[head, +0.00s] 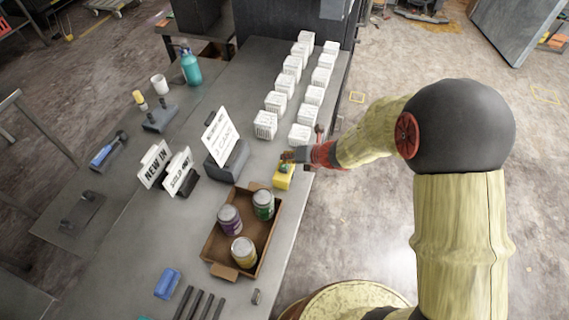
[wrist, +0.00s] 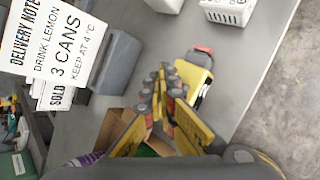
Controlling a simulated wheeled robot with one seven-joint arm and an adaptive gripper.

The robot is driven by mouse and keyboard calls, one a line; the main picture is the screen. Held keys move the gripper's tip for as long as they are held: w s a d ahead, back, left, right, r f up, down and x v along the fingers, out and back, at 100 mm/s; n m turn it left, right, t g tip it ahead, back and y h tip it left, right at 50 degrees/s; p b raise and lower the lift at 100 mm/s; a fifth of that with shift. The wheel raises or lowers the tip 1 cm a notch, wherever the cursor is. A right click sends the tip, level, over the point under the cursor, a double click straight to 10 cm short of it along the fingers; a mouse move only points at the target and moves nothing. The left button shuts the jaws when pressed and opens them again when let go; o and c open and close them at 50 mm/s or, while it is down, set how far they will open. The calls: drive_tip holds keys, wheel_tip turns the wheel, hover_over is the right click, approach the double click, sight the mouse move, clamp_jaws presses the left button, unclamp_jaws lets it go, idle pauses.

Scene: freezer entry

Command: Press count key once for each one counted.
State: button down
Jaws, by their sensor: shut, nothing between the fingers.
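My gripper (head: 287,156) is shut and empty, close over the block in the head view; contact cannot be told. In the wrist view my gripper's fingers (wrist: 163,80) come together left of the block.
A delivery note (head: 220,135) reading "DRINK LEMON 3 CANS" stands behind the tray, near the "NEW IN" (head: 154,164) and "SOLD OUT" (head: 178,171) signs. Several white crates (head: 265,124) stand in two rows beyond. A blue block (head: 168,283) lies at the front.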

idle(0.5)
drive_tip(key=shift+r+p, duration=0.75)
drive_tip(key=shift+r, duration=0.05)
wheel_tip(320, 180, up, 5)
drive_tip(key=p, duration=0.4)
idle(0.8)
